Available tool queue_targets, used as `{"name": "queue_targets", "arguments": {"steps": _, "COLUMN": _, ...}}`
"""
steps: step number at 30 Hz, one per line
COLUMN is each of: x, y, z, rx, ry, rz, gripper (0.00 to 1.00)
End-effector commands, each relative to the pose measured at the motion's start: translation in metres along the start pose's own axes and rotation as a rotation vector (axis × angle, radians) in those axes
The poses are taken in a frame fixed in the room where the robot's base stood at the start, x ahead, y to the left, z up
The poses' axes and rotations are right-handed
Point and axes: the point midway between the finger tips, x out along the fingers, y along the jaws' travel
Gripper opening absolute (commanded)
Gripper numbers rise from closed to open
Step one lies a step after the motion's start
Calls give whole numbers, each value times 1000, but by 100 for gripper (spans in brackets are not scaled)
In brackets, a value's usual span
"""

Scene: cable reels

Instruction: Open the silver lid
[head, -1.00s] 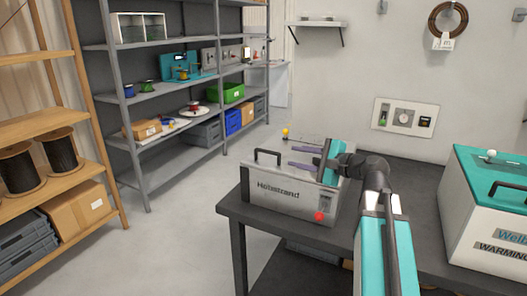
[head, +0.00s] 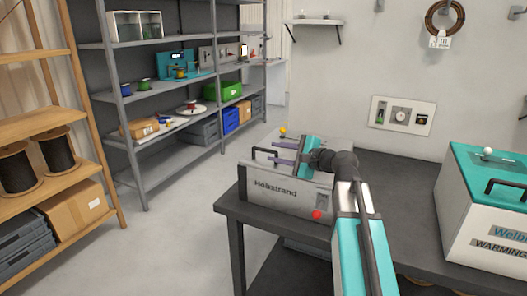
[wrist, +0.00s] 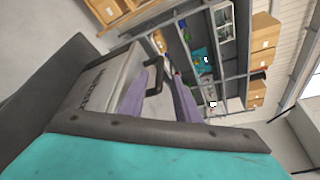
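The silver box marked Holmstrand (head: 262,204) stands at the left end of the dark table. Its silver lid (head: 264,161) looks closed and carries a black bar handle (head: 265,149), also seen in the wrist view (wrist: 153,88). My gripper (head: 279,153) is over the lid at the handle's right end, its purple fingers pointing left. In the wrist view my gripper (wrist: 158,90) has its two fingers apart, with the handle showing between them. Nothing is held. I cannot tell whether a finger touches the handle. My wrist hides the box's right part.
A red button (head: 316,214) is on the box's front right. A larger white and teal box (head: 480,230) stands on the table (head: 405,180) at the right. A yellow ball (head: 283,131) shows behind the silver box. Shelves (head: 150,98) stand at the left.

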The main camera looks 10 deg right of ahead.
Motion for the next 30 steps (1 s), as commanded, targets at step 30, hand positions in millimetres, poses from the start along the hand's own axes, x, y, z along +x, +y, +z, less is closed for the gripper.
{"name": "queue_targets", "arguments": {"steps": 30, "x": 64, "y": 1, "z": 1, "rx": -1, "ry": -1, "rz": 1, "gripper": 11}}
